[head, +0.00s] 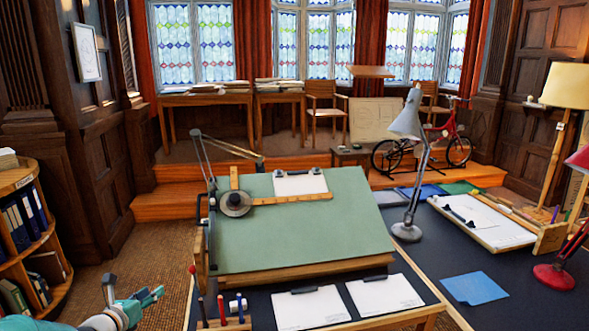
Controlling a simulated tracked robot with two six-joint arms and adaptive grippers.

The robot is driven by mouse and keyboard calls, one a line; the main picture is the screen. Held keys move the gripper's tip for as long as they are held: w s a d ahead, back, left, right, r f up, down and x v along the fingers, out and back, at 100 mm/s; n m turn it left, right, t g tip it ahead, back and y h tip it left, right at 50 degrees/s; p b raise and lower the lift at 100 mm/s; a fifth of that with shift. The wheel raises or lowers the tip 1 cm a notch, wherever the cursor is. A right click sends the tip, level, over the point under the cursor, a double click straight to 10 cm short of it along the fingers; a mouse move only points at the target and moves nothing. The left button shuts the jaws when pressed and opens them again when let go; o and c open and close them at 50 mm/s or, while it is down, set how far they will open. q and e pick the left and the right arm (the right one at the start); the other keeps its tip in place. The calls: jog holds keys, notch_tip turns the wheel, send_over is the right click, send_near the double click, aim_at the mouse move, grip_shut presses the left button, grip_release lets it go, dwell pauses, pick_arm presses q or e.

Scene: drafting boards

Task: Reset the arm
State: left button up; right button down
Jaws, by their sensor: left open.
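A drafting board with a green surface (310,230) stands tilted on the dark table. Its drafting arm, a grey jointed linkage (203,157), rises at the board's upper left corner. The arm's round dark head (235,204) lies on the board's left part, with one wooden rule (293,199) running right across the board and a short one (234,178) pointing up. My left gripper (145,297) is at the lower left, open and empty, left of the table and apart from the board. My right gripper is out of view.
A pen stand (222,323) and clipped sheets (309,307) lie before the board. A grey lamp (407,231) stands to its right, with a blue sheet (474,287) and red lamp (554,277) farther right. A bookshelf (28,225) is at the left. Carpet lies between.

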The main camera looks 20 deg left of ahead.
pick_arm(q)
jog(key=w+d+f+m+g+h, duration=0.1)
jog(key=d+f+m+g+h, duration=0.2)
jog(key=d, duration=0.7)
jog(key=d+f+m+h, duration=0.25)
jog(key=d+f, duration=0.35)
jog(key=d, duration=0.3)
jog(key=s+d+f+m+g+h, duration=0.1)
jog(key=s+d+f+m+g, duration=0.25)
jog(key=d, duration=0.35)
jog(key=s+d+f+m+g+h, duration=0.2)
jog(key=s+d+f, duration=0.2)
jog(key=d, duration=0.3)
jog(key=s+d+f+m+g+y, duration=0.1)
jog(key=s+d+f+m, duration=0.3)
jog(key=s+m, duration=0.7)
jog(key=s+d+f+m+g+y, duration=0.2)
jog(key=s+d+f+m+g, duration=0.2)
jog(key=s+m, duration=0.7)
jog(key=d+f+m, duration=0.1)
jog(key=m, duration=0.3)
jog(key=shift+d+f+m+g, duration=0.2)
jog(key=shift+d+m+g, duration=0.05)
jog(key=shift+m+g, duration=0.15)
